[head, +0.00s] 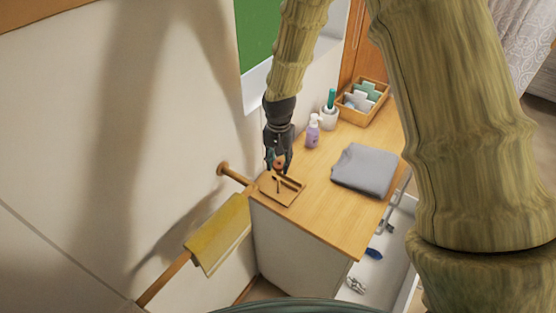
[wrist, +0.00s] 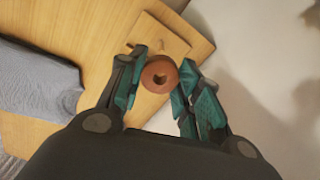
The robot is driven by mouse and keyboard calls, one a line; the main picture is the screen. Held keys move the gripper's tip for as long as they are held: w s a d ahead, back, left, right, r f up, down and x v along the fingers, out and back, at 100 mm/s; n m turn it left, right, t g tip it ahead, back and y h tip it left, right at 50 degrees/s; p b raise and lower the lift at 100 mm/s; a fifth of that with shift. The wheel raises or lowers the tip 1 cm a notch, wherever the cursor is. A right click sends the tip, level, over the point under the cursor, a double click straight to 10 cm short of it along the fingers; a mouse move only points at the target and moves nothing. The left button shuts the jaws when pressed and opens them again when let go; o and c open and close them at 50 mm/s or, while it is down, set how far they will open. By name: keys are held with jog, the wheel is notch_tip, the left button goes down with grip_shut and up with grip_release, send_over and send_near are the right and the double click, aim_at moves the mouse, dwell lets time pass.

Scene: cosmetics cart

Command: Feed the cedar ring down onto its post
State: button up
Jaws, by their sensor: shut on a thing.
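The cedar ring (wrist: 168,66) is reddish brown with a dark central hole. In the wrist view it sits between the fingertips of my gripper (wrist: 162,78), which is shut on it. In the head view my gripper (head: 279,162) points down over the wooden post board (head: 289,199), with the ring small and partly covered at the fingertips. Thin dark posts or their shadows show on the board. In the wrist view the board (wrist: 146,30) lies behind the ring. The ring appears above the board; whether it touches a post cannot be told.
A folded grey cloth (head: 365,170) lies on the cabinet top (head: 325,215) to the right. A lilac pump bottle (head: 313,132), a white holder (head: 329,118) and a wooden box (head: 349,115) stand behind. A rail with a yellow towel (head: 220,236) is at left. An open drawer (head: 402,220) is at right.

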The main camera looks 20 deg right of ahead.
aim_at(278, 179)
jog(key=shift+f+b, duration=1.1)
jog(key=shift+f, duration=1.2)
jog(key=shift+s+a, duration=0.15)
jog(key=shift+s, duration=0.05)
jog(key=shift+f+b, duration=0.45)
jog(key=shift+f, duration=1)
dwell(1.3)
jog(key=o, duration=0.8)
notch_tip(278, 179, up, 12)
dwell(0.5)
dwell(0.6)
